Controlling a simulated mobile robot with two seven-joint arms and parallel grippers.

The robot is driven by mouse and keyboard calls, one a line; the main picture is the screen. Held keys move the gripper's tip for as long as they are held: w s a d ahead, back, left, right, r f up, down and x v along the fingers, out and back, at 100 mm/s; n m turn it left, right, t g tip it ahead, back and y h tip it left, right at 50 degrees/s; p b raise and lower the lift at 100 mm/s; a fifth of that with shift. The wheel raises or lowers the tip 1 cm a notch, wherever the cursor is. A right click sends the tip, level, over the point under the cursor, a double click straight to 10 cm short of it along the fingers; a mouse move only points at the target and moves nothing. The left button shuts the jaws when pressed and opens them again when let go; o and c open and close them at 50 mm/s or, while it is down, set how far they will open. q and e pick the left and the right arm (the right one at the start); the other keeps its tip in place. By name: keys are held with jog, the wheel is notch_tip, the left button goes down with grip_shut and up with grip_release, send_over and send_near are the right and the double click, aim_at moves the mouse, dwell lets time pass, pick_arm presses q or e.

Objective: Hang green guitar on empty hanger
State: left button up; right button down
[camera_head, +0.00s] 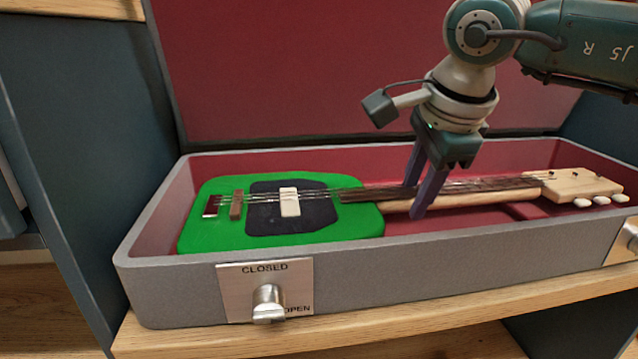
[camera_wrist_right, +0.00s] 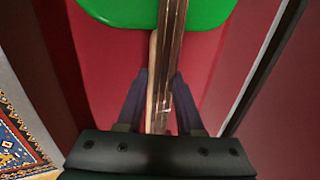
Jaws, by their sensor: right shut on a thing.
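The green guitar (camera_head: 330,232) lies in an open grey case (camera_head: 440,255) with a red lining. Its body is at the left and its pale headstock (camera_head: 570,184) at the right. My right gripper (camera_head: 415,200) reaches down from above and is shut on the guitar's neck (camera_head: 475,194), near the body. In the right wrist view the neck (camera_wrist_right: 168,70) runs between the two fingers (camera_wrist_right: 162,100), with the green body (camera_wrist_right: 110,8) beyond. The left gripper is not in view. No hanger shows in these views.
The case's raised lid (camera_head: 290,70) stands behind the guitar. The case rests on a wooden shelf (camera_head: 170,340) between dark blue panels (camera_head: 75,110). A latch plate marked CLOSED and OPEN (camera_head: 235,290) is on its front. A patterned rug (camera_wrist_right: 18,140) shows in the right wrist view.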

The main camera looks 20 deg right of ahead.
jog(key=shift+w+r+p, duration=0.1)
jog(key=shift+r+p, duration=0.85)
jog(key=shift+r, duration=0.4)
jog(key=shift+r+p, duration=1.9)
jog(key=shift+r, duration=0.35)
notch_tip(320, 180, up, 6)
jog(key=p, duration=0.5)
jog(key=s+a+p, duration=0.2)
jog(key=s, duration=0.5)
jog(key=shift+s+p, duration=0.3)
jog(key=shift+s, duration=0.1)
